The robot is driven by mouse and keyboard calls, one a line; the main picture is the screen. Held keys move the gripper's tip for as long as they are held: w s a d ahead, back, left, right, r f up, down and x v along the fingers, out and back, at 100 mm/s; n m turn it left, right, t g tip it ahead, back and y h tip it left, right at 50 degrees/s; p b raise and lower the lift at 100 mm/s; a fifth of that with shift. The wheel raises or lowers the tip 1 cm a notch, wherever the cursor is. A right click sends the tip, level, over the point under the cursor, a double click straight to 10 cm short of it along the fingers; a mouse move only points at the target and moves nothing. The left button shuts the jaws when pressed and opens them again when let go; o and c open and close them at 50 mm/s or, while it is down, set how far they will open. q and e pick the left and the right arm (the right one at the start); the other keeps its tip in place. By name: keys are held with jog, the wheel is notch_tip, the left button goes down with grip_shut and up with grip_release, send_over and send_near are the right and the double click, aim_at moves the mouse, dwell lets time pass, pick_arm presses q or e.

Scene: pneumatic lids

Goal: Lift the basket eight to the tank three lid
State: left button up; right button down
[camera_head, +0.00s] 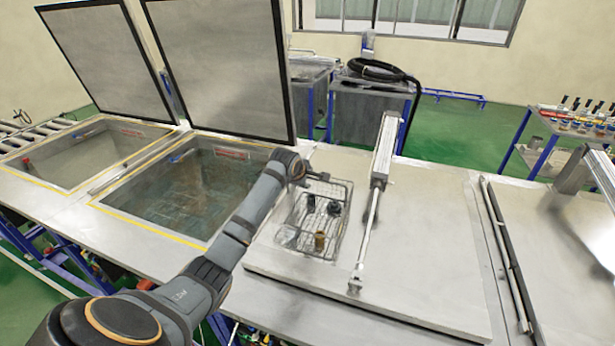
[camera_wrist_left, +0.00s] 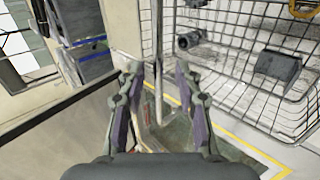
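A wire basket (camera_head: 336,245) sits on the left part of a closed grey lid (camera_head: 430,255), third from the left. It holds several small parts, dark ones and a brass-coloured one. My left arm reaches across the open tank, and my left gripper (camera_head: 318,177) is at the basket's far upper rim. In the left wrist view my left gripper (camera_wrist_left: 157,75) has its two fingers apart. A thin grey bar (camera_wrist_left: 157,45) shows between them; whether it is touched I cannot tell. The basket's wire mesh (camera_wrist_left: 235,75) fills the upper right there. My right gripper is not in view.
Two raised lids (camera_head: 225,65) (camera_head: 105,60) stand behind open tanks on the left. A pneumatic cylinder (camera_head: 384,150) with a rod (camera_head: 366,235) crosses the closed lid right of the basket. The lid's right part is clear. A cart (camera_head: 545,150) stands far right.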

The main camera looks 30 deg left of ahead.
pick_arm(q)
jog(key=v, duration=1.2)
notch_tip(320, 180, up, 12)
jog(key=shift+r+p, duration=0.15)
jog(key=shift+p, duration=0.3)
dwell(0.4)
